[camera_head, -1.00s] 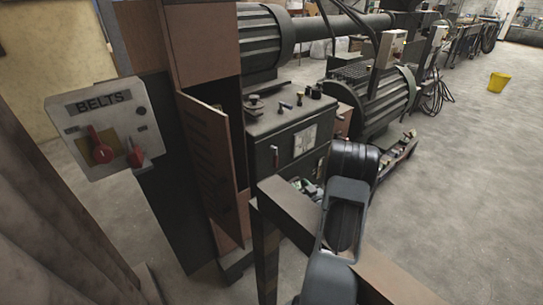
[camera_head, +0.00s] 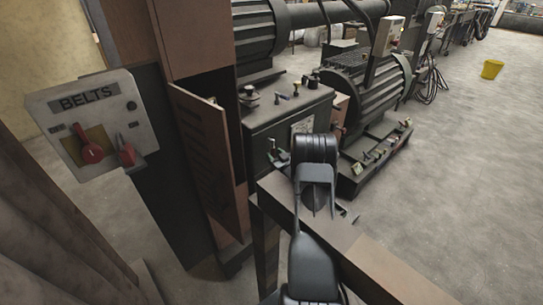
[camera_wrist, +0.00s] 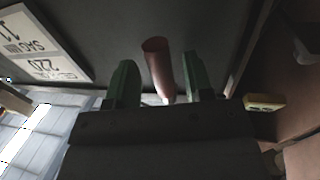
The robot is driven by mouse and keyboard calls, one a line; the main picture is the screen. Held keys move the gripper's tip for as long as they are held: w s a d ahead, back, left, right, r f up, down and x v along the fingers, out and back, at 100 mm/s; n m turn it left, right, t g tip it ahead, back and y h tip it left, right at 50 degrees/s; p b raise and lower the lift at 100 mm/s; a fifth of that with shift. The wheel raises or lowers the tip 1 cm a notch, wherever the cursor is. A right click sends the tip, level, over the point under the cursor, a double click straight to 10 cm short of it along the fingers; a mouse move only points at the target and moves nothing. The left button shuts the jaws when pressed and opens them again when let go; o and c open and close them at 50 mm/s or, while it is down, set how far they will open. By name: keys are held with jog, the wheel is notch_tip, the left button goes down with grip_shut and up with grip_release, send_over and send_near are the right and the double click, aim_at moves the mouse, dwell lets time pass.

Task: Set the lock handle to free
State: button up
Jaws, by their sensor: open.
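A reddish handle (camera_wrist: 158,65) stands out from a dark panel in the wrist view. It lies between the two green fingers of my gripper (camera_wrist: 161,82), with a gap on each side. The fingers are open and I see no contact. In the head view my gripper (camera_head: 278,155) is small, with green fingertips, at the front of the dark machine cabinet (camera_head: 262,128). The handle is hard to make out there. Markings that tell lock from free are not readable.
A white label plate (camera_wrist: 45,42) is on the panel beside the handle. A BELTS box (camera_head: 93,120) with red knobs stands left. An open brown door (camera_head: 205,150) is left of the cabinet. A brown rail (camera_head: 375,262) lies at front. Free floor is right, near a yellow bucket (camera_head: 491,69).

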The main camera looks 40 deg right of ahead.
jog(key=shift+w, duration=0.7)
grip_shut()
